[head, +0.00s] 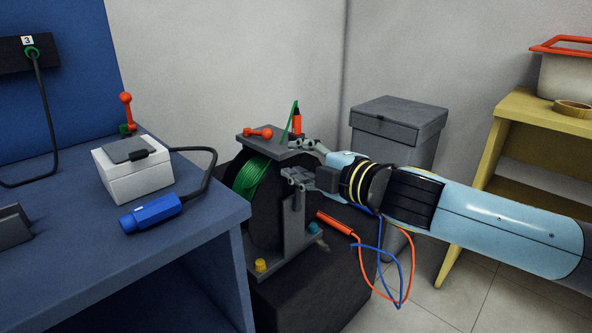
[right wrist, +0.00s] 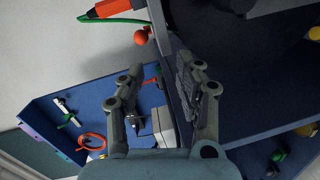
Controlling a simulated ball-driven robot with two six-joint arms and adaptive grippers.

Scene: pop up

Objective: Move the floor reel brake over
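The floor reel (head: 245,200) is a dark drum wound with green cord (head: 250,176) in a grey stand. A red, ball-ended lever (head: 258,133), which looks like its brake, lies nearly flat on the stand's top plate. A red ball (right wrist: 141,37) also shows in the right wrist view, near the stand's edge. My right gripper (head: 287,160) comes in from the right at the reel's upper right side. Its fingers (right wrist: 160,75) are spread with nothing seen between them. The lever lies beyond the fingertips, apart from them. My left gripper is not in view.
A red plug (head: 296,121) with green cord stands beside the lever. The blue bench (head: 190,222) at left carries a white box (head: 135,180), a blue connector (head: 151,213) and another red lever (head: 126,110). A grey bin (head: 397,130) and yellow shelf (head: 515,105) stand at right.

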